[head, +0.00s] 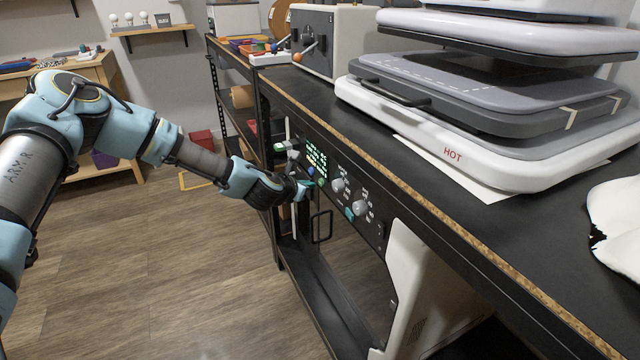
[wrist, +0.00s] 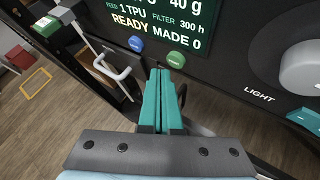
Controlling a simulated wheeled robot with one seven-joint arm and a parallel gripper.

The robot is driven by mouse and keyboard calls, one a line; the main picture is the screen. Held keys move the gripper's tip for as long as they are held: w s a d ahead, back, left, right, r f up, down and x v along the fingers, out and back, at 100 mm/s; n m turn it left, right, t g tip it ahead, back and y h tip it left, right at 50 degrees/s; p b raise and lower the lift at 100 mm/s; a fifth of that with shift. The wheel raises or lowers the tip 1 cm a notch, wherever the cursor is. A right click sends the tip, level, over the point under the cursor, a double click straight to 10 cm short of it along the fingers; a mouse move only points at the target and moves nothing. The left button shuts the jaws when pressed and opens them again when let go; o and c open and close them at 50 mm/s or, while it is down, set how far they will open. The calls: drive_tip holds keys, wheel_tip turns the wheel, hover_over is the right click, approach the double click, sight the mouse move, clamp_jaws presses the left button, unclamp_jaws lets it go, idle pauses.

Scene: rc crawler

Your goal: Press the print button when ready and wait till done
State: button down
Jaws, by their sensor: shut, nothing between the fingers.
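My gripper (wrist: 160,75) is shut and empty, its teal fingers together. In the head view my gripper (head: 306,184) reaches the control panel (head: 377,227) on the front of the black bench. In the wrist view a round green button (wrist: 176,59) sits just above and right of the fingertips. A blue button (wrist: 136,43) is to its left. I cannot tell whether the fingertips touch the green button; its label is too small to read. The display (wrist: 160,18) above shows "READY", "MADE 0", "1 TPU" and "40 g".
Grey knobs (head: 360,208) sit right of the display. A black handle (head: 321,227) stands out below the panel. A heat press marked HOT (head: 452,154) rests on the bench top.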

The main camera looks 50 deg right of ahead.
drive_tip(key=shift+d, duration=0.1)
idle(0.7)
drive_tip(key=shift+s+d, duration=0.15)
drive_tip(key=shift+d, duration=0.15)
drive_tip(key=shift+s+d, duration=0.15)
drive_tip(key=shift+d, duration=0.25)
idle(0.8)
drive_tip(key=shift+a+b, duration=0.15)
drive_tip(key=shift+b, duration=0.15)
drive_tip(key=shift+w+a, duration=0.25)
drive_tip(key=shift+a, duration=0.35)
drive_tip(key=shift+w+a, duration=0.3)
drive_tip(key=shift+a, duration=0.5)
drive_tip(key=shift+w+a, duration=0.3)
drive_tip(key=shift+a, duration=0.45)
drive_tip(key=shift+w+a, duration=0.3)
drive_tip(key=shift+a, duration=0.5)
